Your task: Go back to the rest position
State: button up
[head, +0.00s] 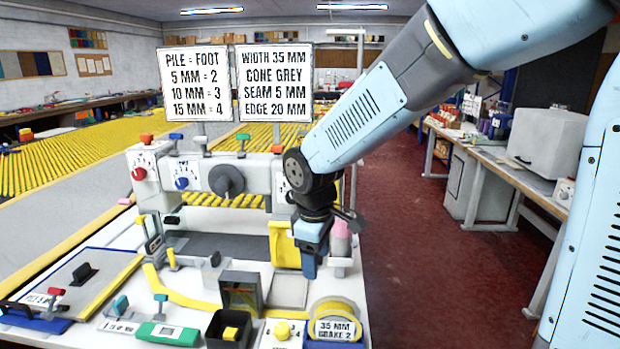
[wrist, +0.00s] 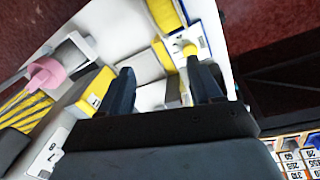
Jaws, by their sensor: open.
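My gripper (wrist: 163,92) is open, and nothing shows between its two dark fingers in the wrist view. In the head view my gripper (head: 310,262) hangs from my blue arm, above the right part of the white work table (head: 205,262). It is in front of the white binding machine (head: 215,175) and behind the yellow tape roll marked 35 MM (head: 335,306). Whether its tips touch anything below cannot be told, but the wrist view shows the table at some distance beyond the fingers.
A yellow strip (head: 180,294) runs across the table. A dark open box (head: 240,292) and a small black bin (head: 229,329) stand near the front. Two sign boards (head: 196,84) rise behind the machine. Red floor (head: 415,255) is clear to the right, before a side bench (head: 530,180).

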jog(key=s+d+r+m+t, duration=0.1)
jog(key=s+d+r+m, duration=0.3)
jog(key=d, duration=0.3)
jog(key=s+d+r+m+t, duration=0.1)
jog(key=s+d+r+m, duration=0.3)
jog(key=d, duration=0.4)
jog(key=s+d+r+m+t, duration=0.2)
jog(key=s+d+r+m, duration=0.2)
jog(key=d, duration=0.3)
jog(key=shift+d+r+m, duration=0.3)
jog(key=shift+r+m, duration=0.05)
jog(key=shift+m, duration=0.45)
